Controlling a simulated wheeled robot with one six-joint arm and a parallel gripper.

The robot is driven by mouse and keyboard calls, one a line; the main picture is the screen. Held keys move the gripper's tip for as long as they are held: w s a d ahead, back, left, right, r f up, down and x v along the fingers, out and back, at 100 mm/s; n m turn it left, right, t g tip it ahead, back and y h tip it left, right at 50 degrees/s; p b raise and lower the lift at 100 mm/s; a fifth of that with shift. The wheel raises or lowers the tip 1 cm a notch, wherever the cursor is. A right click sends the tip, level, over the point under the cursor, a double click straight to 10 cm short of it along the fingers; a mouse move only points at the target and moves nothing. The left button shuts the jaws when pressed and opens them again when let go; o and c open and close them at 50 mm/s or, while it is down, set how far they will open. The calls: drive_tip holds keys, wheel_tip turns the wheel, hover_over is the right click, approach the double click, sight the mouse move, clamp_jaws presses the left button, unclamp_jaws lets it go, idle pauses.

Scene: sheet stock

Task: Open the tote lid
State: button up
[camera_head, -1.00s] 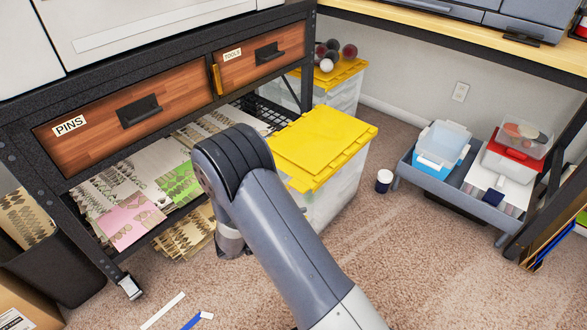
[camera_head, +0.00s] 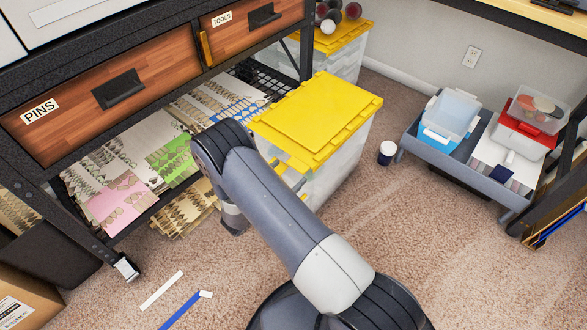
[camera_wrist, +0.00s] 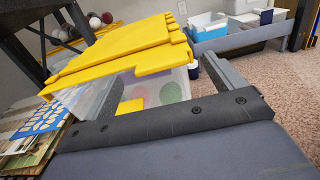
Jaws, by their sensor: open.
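The tote (camera_head: 345,168) is a clear bin on the carpet with a yellow lid (camera_head: 318,112) lying flat and shut on top. In the wrist view the lid (camera_wrist: 128,48) fills the upper middle, with its stepped near edge facing me. The tote's clear wall (camera_wrist: 178,88) shows blurred coloured contents below that edge. My gripper (camera_wrist: 165,72) is open and empty, its two fingers apart just in front of the lid's near edge. I cannot tell whether a finger touches it.
A second yellow-lidded tote (camera_head: 343,40) with balls on top stands behind. The workbench with drawers (camera_head: 120,90) and a shelf of paper sheets (camera_head: 120,200) is at left. A small cup (camera_head: 387,152) and a grey cart (camera_head: 470,165) stand at right.

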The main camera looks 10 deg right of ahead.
sight(294, 168)
drive_tip(key=shift+x, duration=1.85)
drive_tip(key=shift+c, duration=0.4)
